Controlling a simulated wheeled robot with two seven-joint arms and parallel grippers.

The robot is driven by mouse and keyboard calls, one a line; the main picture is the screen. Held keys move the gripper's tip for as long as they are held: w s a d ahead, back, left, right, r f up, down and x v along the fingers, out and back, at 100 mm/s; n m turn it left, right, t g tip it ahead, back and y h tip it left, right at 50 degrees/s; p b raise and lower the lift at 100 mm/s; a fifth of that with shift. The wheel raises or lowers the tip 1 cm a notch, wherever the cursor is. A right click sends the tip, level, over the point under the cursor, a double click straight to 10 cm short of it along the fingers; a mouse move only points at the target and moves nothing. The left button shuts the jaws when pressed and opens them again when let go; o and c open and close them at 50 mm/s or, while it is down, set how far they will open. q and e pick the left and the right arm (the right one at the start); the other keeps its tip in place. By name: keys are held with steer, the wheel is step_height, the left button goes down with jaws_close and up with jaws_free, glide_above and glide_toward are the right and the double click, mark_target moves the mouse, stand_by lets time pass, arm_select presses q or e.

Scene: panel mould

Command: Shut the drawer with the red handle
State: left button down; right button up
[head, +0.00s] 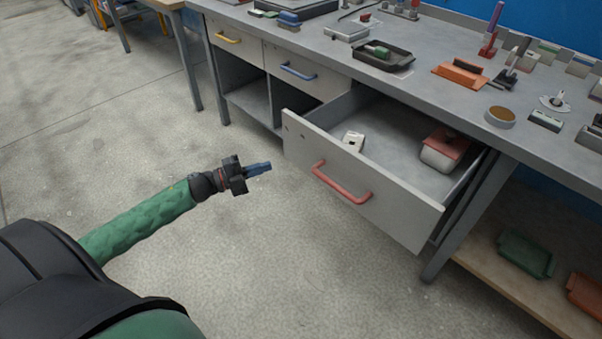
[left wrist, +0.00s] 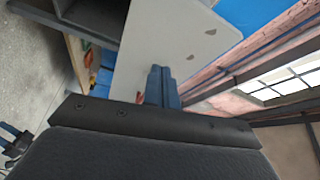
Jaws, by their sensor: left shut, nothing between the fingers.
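The drawer (head: 395,208) with the red handle (head: 341,184) stands pulled out from the grey workbench in the head view. A small white item (head: 352,141) and a white box with a red lid (head: 444,150) lie inside it. My left gripper (head: 262,168) is shut and empty, to the left of the drawer front and apart from the handle in the picture. In the left wrist view its closed blue fingers (left wrist: 162,88) show in front of a pale grey panel (left wrist: 170,45), with a small bit of red beside them.
Drawers with a yellow handle (head: 227,38) and a blue handle (head: 298,71) are shut, to the left. The bench top (head: 420,95) carries tools, trays and tins. A lower shelf (head: 520,278) holds green and orange items. The concrete floor before the drawer is clear.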

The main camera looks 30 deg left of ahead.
arm_select(q)
steer(key=s+r+m+g+h+b, duration=0.1)
steer(key=m+g+h+b, duration=0.15)
steer(key=m, duration=0.25)
steer(key=m+g, duration=0.2)
steer(key=g, duration=0.1)
glide_toward(315, 161)
steer(key=d, duration=0.4)
steer(key=shift+w+d+f+h+p, duration=0.1)
steer(key=shift+w+d+h+p, duration=0.1)
steer(key=shift+w+d, duration=0.3)
steer(key=shift+w+d+h+p, duration=0.15)
steer(key=shift+w+d, duration=0.1)
steer(key=shift+w, duration=0.5)
arm_select(e)
steer(key=shift+a+f+t+y, duration=0.15)
steer(key=shift+a+f+t, duration=0.2)
steer(key=shift+f, duration=0.35)
steer(key=shift+a+f+t+y, duration=0.15)
steer(key=shift+a+f, duration=0.25)
steer(key=shift+f, duration=0.25)
arm_select(q)
steer(key=shift+w, duration=0.1)
